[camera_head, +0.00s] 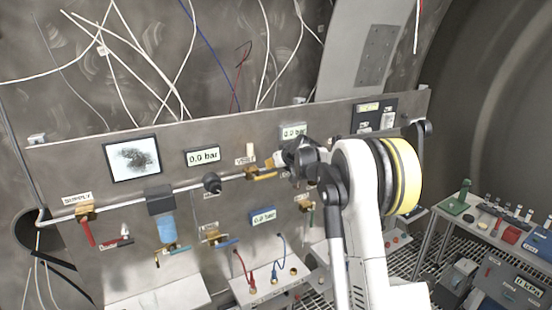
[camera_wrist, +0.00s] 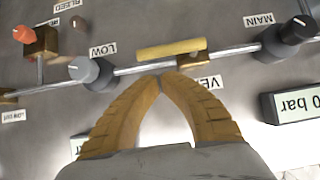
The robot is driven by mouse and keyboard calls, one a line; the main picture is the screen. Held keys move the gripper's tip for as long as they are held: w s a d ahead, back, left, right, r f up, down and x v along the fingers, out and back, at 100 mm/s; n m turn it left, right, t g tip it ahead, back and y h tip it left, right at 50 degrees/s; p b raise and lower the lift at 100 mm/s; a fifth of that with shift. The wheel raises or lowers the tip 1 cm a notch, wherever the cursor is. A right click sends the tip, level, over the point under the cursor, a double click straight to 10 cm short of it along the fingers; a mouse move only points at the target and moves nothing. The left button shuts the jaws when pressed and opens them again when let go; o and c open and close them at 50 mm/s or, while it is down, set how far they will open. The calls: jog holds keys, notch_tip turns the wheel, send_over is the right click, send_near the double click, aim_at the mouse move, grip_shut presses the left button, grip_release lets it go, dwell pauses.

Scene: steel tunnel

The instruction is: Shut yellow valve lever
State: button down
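The yellow valve lever (camera_wrist: 168,50) shows in the wrist view, lying roughly along the pipe, at a slight slant to it. One end sits at a small brass valve body (camera_wrist: 194,60) beside a partly covered label beginning "VE". In the head view the lever (camera_head: 265,176) is on the panel's pipe, just left of my gripper (camera_head: 278,160). In the wrist view my gripper's tan fingers (camera_wrist: 162,76) meet at their tips, with nothing seen between them. The tips are close to the pipe, on the other side of it from the lever; contact cannot be told.
A black knob (camera_wrist: 283,40) marked MAIN and a grey knob (camera_wrist: 90,72) marked LOW flank the lever on the pipe. A red-orange knob (camera_wrist: 24,33) is farther left. In the head view, a red lever (camera_head: 88,232) and a blue filter (camera_head: 166,228) are at left.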

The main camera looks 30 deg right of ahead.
aim_at(274, 175)
jog(key=shift+w+f, duration=0.1)
jog(key=shift+f, duration=0.85)
jog(key=shift+d+f+m+y+b, duration=0.25)
jog(key=shift+f+m+y+b, duration=0.3)
jog(key=shift+y+b, duration=0.25)
jog(key=shift+d+f+m+y+b, duration=0.2)
jog(key=shift+f+m+y+b, duration=0.45)
jog(key=shift+b, duration=0.45)
jog(key=a+f+m+t+y+b, duration=0.2)
jog(key=f+m+y+b, duration=0.4)
jog(key=b, duration=0.6)
jog(key=shift+a+f+m+t+y, duration=0.45)
jog(key=shift+a+m, duration=0.35)
jog(key=shift+m, duration=0.2)
jog(key=shift+a+b, duration=0.15)
jog(key=shift+b, duration=0.25)
